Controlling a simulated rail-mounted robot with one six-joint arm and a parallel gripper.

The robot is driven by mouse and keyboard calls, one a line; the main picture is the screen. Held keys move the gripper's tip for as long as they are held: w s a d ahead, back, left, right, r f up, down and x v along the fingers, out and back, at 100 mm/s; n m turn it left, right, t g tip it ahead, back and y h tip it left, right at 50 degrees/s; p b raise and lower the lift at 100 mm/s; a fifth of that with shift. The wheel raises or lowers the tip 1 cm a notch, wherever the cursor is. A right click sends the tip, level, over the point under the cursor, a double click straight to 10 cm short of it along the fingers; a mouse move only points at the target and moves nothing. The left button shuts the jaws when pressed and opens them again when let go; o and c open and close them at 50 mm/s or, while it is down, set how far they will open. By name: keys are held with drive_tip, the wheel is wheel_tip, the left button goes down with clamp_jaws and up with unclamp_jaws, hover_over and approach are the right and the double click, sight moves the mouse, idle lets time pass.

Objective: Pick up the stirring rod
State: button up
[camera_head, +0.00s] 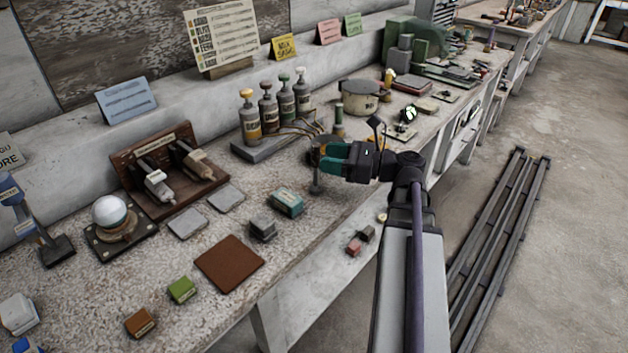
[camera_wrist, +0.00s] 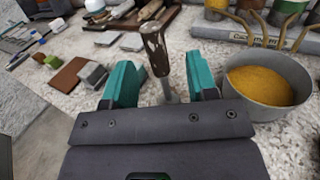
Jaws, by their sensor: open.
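What looks like the stirring rod (camera_wrist: 154,50) stands upright in the wrist view, with a mottled brown-and-metal upper part and a grey lower part. My gripper (camera_wrist: 162,74) is open, its two teal fingers on either side of the rod with gaps showing. The rod's lower end is hidden behind the gripper body. In the head view, my gripper (camera_head: 323,158) is above the workbench, and a grey upright piece (camera_head: 316,183), seemingly the rod's lower part, shows just below the fingers.
A grey pot of yellow powder (camera_wrist: 270,82) stands close to the right finger in the wrist view. Several labelled bottles (camera_head: 268,112) stand on a grey base behind. A teal box (camera_head: 287,202) and a brown mat (camera_head: 229,264) lie nearer on the bench (camera_head: 110,300).

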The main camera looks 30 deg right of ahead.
drive_tip(key=x, duration=0.5)
drive_tip(key=shift+w+a+f, duration=0.15)
drive_tip(key=shift+a, duration=0.2)
clamp_jaws()
wheel_tip(320, 180, up, 10)
drive_tip(key=p, duration=1)
